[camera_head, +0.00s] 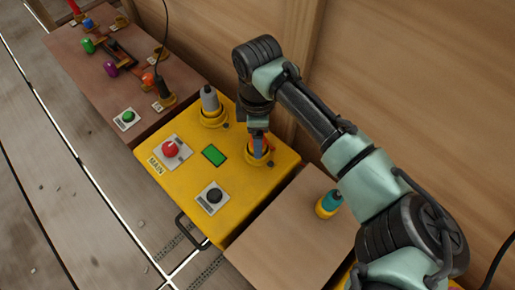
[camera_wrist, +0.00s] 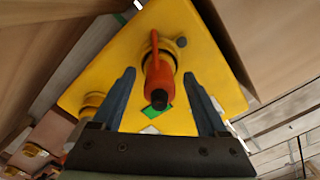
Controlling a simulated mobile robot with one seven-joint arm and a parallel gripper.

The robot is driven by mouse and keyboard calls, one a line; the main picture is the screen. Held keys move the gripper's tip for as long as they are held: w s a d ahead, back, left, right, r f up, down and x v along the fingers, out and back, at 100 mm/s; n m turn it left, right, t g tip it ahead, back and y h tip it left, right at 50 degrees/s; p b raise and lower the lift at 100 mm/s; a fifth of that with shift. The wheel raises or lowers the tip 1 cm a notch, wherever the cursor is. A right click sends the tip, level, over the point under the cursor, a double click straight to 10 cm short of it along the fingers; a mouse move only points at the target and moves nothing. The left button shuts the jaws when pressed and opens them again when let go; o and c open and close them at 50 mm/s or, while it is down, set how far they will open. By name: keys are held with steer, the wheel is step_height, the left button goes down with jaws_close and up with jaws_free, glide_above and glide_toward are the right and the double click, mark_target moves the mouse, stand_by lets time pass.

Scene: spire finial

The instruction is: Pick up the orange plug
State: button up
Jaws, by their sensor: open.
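The orange plug (camera_wrist: 158,72) with a dark end stands in a yellow ring socket (camera_wrist: 163,50) on the yellow panel box, seen in the wrist view. In the head view the orange plug (camera_head: 266,146) is partly hidden by my gripper (camera_head: 257,148). My gripper also shows in the wrist view (camera_wrist: 159,73), open, with one blue-grey finger on each side of the plug. The fingers look apart from the plug; their exact depth along it is hard to tell.
The yellow box (camera_head: 232,187) carries a grey plug (camera_head: 210,101), a red knob (camera_head: 170,148), a green screen (camera_head: 214,155) and a black knob (camera_head: 214,195). A teal plug (camera_head: 330,202) stands on the right wooden top. The left bench (camera_head: 88,72) holds several coloured parts and a cable.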

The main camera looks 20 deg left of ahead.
steer(key=shift+f, duration=0.25)
jaws_close()
steer(key=shift+r, duration=0.1)
stand_by(0.3)
